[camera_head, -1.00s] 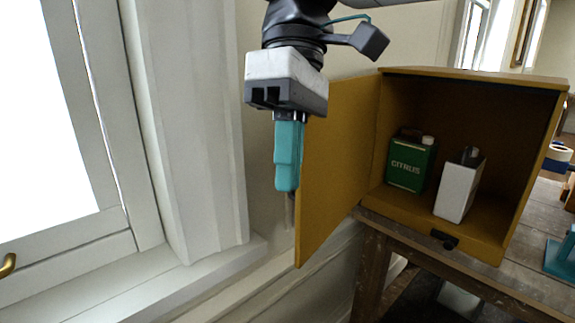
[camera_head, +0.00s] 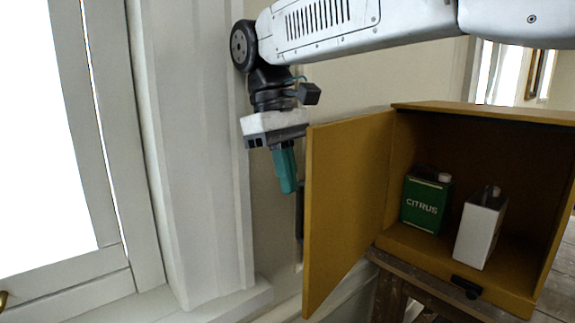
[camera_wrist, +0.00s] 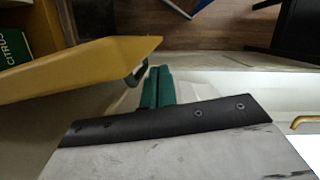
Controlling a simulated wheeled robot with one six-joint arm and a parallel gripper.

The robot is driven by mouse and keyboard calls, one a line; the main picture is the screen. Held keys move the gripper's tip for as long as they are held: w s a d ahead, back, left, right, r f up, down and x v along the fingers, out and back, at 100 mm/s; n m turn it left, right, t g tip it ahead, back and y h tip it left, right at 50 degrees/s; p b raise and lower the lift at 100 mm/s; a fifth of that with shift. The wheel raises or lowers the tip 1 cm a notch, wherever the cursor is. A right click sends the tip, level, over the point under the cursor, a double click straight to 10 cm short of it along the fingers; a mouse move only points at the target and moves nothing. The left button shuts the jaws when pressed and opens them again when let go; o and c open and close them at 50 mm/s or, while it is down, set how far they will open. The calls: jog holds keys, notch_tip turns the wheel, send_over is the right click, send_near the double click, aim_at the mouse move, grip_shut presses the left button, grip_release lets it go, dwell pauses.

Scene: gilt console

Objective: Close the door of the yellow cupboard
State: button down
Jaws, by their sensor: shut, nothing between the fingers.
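The yellow cupboard (camera_head: 480,112) stands at the right in the head view, its front open. Its door (camera_head: 345,205) is swung wide open to the left, hinged on the cupboard's left side. A dark handle (camera_head: 299,210) shows at the door's outer face. My gripper (camera_head: 289,188) is shut and empty, its teal fingers pointing down on the outer side of the door, left of it. In the wrist view the shut fingers (camera_wrist: 158,72) are close to the door's handle (camera_wrist: 138,74) and the door (camera_wrist: 75,70). I cannot tell whether they touch.
A green CITRUS can (camera_head: 425,203) and a white can (camera_head: 480,232) stand inside the cupboard. A dark latch piece (camera_head: 466,286) sits at its front lower edge. The cupboard stands on a wooden bench (camera_head: 440,298). A white window frame and wall (camera_head: 195,150) are close on the left.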

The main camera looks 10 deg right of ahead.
jog(key=x, duration=0.5)
jog(key=shift+f, duration=0.4)
jog(key=shift+s, duration=0.1)
